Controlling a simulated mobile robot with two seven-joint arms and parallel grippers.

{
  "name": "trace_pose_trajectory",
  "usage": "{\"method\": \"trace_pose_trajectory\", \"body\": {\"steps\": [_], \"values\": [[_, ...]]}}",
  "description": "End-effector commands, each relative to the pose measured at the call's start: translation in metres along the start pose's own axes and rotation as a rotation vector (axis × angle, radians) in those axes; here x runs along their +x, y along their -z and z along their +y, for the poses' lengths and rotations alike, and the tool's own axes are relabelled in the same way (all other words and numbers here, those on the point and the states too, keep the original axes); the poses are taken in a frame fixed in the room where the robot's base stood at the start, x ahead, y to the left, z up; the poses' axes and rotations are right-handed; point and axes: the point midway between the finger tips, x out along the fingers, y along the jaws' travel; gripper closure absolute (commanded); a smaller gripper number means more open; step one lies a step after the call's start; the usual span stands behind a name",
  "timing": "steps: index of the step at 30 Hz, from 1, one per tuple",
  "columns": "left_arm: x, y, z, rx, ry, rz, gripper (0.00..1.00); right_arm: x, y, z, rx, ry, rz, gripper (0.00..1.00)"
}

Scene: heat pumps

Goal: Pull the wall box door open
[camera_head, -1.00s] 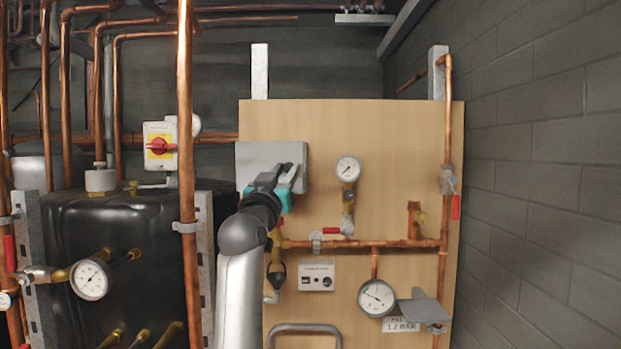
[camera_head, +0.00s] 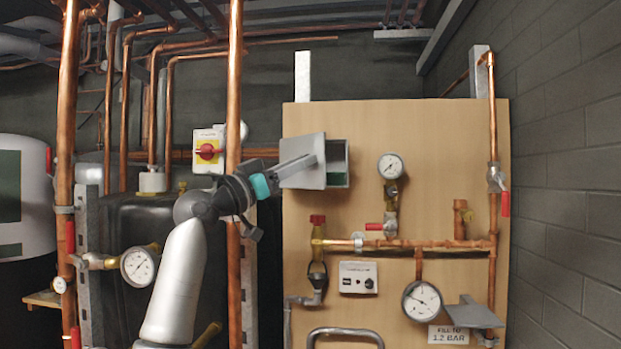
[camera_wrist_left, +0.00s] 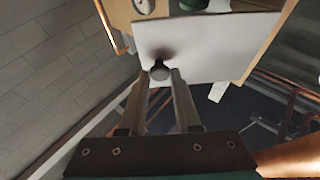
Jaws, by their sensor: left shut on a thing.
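The grey wall box (camera_head: 339,166) is mounted on the wooden board, and its interior shows at the right. Its door (camera_head: 302,176) stands partly open, swung out toward the left. My left gripper (camera_head: 312,161) reaches the door from the left. In the left wrist view the door (camera_wrist_left: 205,45) is a pale flat panel with a dark round knob (camera_wrist_left: 160,72). The left gripper (camera_wrist_left: 161,76) is shut on the knob there. The right gripper is not in view.
A vertical copper pipe (camera_head: 235,90) runs close by my left wrist. A red rotary switch (camera_head: 207,151) is left of the box. A gauge (camera_head: 390,166) is to its right, and a red-capped valve (camera_head: 318,228) is below. A black tank (camera_head: 130,215) stands at left.

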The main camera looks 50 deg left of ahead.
Motion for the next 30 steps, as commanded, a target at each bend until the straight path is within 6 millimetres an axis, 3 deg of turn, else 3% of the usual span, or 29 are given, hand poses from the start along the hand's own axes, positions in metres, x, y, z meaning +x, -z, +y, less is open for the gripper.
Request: {"method": "trace_pose_trajectory", "body": {"steps": [4,15,30], "values": [[-0.011,0.003,-0.006,-0.034,-0.076,0.001,1.00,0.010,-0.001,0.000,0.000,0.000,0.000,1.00],[-0.030,0.013,-0.017,-0.102,-0.238,0.001,1.00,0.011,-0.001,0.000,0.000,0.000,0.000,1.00],[-0.038,0.015,-0.022,-0.129,-0.309,-0.002,1.00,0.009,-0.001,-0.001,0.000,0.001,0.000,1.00]]}}
